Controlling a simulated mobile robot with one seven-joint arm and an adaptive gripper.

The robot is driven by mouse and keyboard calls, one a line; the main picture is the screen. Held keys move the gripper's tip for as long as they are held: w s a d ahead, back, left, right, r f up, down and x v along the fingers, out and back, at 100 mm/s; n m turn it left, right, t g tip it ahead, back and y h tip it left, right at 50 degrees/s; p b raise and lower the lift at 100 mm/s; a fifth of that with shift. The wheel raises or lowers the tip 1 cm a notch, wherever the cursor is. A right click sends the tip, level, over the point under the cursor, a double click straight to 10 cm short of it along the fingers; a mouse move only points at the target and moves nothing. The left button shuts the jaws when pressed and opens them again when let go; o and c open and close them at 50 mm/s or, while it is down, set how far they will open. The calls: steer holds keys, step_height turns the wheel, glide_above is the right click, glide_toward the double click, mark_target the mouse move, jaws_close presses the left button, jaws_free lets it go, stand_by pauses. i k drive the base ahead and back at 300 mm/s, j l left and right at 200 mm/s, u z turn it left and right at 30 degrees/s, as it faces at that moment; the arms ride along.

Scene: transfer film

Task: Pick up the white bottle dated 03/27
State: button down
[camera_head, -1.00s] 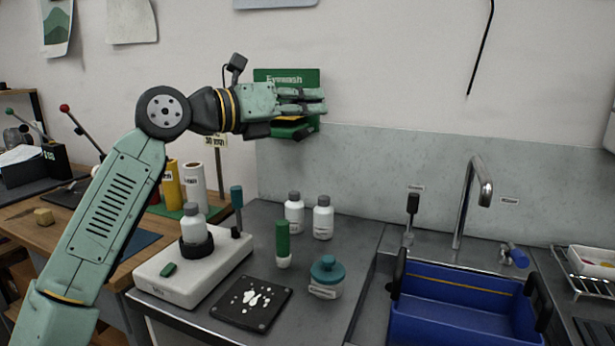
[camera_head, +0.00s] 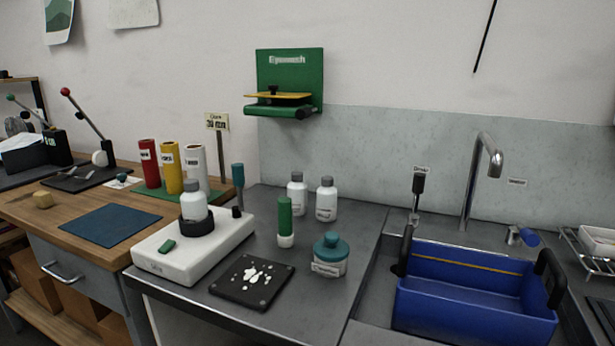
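Three similar white bottles with grey caps are in the head view. One white bottle (camera_head: 194,205) stands upright in a dark ring on a white device. A second white bottle (camera_head: 297,197) and a third white bottle (camera_head: 326,202) stand upright side by side on the grey counter, near the back wall. The marks on their labels are too small to read, so I cannot tell which is dated 03/27. My gripper and arm are out of view.
The white device (camera_head: 165,265), a black tray with white pieces (camera_head: 252,282), a green-and-white tube (camera_head: 285,222) and a teal-lidded jar (camera_head: 330,257) stand near the bottles. A blue bin (camera_head: 470,305) and a tap (camera_head: 482,170) are to the right. A green eyewash station (camera_head: 290,80) hangs above.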

mark_target(193, 202)
steer(key=j, duration=0.5)
steer(key=k+j, duration=0.15)
steer(key=j, duration=0.8)
steer(key=i+l, duration=0.35)
steer(key=l, duration=0.15)
steer(key=i+l, duration=0.3)
steer(key=l, duration=0.2)
